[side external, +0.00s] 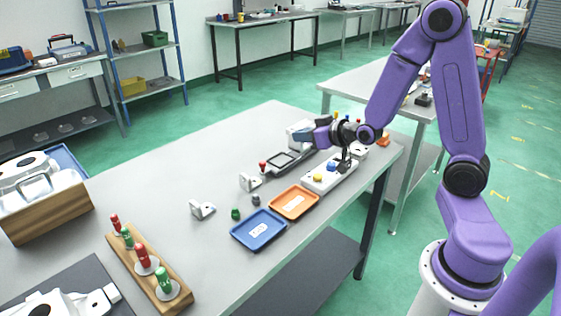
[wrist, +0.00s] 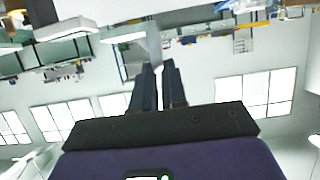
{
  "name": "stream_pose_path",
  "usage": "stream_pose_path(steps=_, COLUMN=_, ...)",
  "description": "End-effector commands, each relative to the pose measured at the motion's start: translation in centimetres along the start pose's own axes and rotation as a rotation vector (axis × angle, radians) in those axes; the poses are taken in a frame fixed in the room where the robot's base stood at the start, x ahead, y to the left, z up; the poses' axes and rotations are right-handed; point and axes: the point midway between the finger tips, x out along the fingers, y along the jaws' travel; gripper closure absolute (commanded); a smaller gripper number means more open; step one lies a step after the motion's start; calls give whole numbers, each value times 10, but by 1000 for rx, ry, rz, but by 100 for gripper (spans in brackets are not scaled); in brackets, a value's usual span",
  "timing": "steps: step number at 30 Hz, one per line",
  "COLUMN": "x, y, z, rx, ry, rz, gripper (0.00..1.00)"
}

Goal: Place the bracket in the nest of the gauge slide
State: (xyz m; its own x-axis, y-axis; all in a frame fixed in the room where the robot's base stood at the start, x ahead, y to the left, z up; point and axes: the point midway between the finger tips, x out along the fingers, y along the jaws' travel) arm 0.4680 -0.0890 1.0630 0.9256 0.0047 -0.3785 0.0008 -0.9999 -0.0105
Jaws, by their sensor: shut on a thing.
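My gripper (side external: 291,135) reaches left, nearly level, above the far part of the bench. In the wrist view its two dark fingers (wrist: 158,78) are close together on a pale piece (wrist: 146,42) at their tips, which looks like the bracket. In the side view I cannot clearly separate that piece from the pale block (side external: 298,127) behind the fingers. The gauge slide (side external: 283,162), with a dark frame and a red knob (side external: 262,166), lies below and left of my gripper. Its nest is too small to make out. Two more pale brackets stand on the bench, one nearer (side external: 201,209) and one farther (side external: 250,182).
An orange tray (side external: 275,208) and a blue tray (side external: 238,235) lie near the right edge. A white button box (side external: 318,185) is beyond them. A wooden rack (side external: 125,252) holds red and green handled tools. A wooden crate (side external: 45,214) of castings stands left. The bench's middle left is clear.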

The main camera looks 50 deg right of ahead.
Motion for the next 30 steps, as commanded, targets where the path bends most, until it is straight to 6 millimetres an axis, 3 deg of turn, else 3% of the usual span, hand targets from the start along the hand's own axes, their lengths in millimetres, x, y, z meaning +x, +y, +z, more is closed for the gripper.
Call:
stream_pose_path(steps=1, x=-3, y=10, z=0, rx=-2, ry=0, rz=6, gripper=100)
stream_pose_path(steps=6, x=-5, y=23, z=0, rx=-10, ry=-3, rz=7, gripper=100)
stream_pose_path(steps=30, x=39, y=33, z=2, rx=-10, ry=-4, rz=6, gripper=100)
